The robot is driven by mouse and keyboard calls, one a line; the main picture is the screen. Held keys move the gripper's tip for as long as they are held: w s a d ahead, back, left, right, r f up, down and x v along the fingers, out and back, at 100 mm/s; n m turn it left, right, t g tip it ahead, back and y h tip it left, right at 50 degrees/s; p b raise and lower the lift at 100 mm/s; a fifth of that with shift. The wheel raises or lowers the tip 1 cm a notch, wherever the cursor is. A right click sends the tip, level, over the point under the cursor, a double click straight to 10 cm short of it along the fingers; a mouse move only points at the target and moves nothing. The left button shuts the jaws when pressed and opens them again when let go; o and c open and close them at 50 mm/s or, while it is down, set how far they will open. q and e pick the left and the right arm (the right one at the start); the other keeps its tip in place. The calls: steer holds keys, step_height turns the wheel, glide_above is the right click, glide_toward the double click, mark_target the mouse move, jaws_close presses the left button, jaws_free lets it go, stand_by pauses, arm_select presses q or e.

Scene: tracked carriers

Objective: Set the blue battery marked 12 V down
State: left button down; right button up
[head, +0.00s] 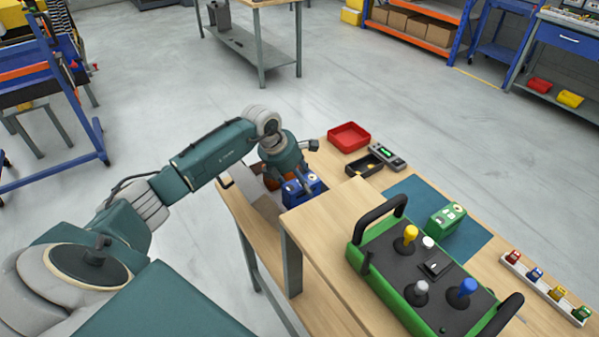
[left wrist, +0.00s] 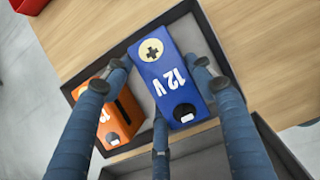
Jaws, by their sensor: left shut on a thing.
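The blue battery (head: 311,184) has "12 V" in white on its face in the left wrist view (left wrist: 177,82), with a round cream plus mark and a dark cap. My left gripper (head: 292,180) is shut on it; its fingers lie along both sides in the left wrist view (left wrist: 163,85). The battery is over or in a dark-walled tray (left wrist: 253,72) with a grey floor. I cannot tell whether it touches the floor. An orange battery (left wrist: 113,121) stands beside it in the tray, partly behind a finger. My right gripper is not in view.
A red bin (head: 349,137), a small black tray (head: 364,166) and a meter (head: 388,156) lie beyond on the wooden bench. A green battery (head: 446,219) stands on a blue mat (head: 413,193). A green control box (head: 420,268) with levers stands on a raised wooden top at right.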

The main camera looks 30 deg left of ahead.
arm_select(q)
steer(key=shift+w+f, duration=0.1)
steer(key=shift+f, duration=0.55)
steer(key=c, duration=0.7)
jaws_free()
steer(key=shift+s+f, duration=0.15)
steer(key=shift+s, duration=0.05)
steer(key=shift+o, duration=0.2)
steer(key=shift+r, duration=0.25)
steer(key=b+v, duration=0.2)
steer(key=v, duration=0.9)
steer(key=shift+s+r, duration=0.25)
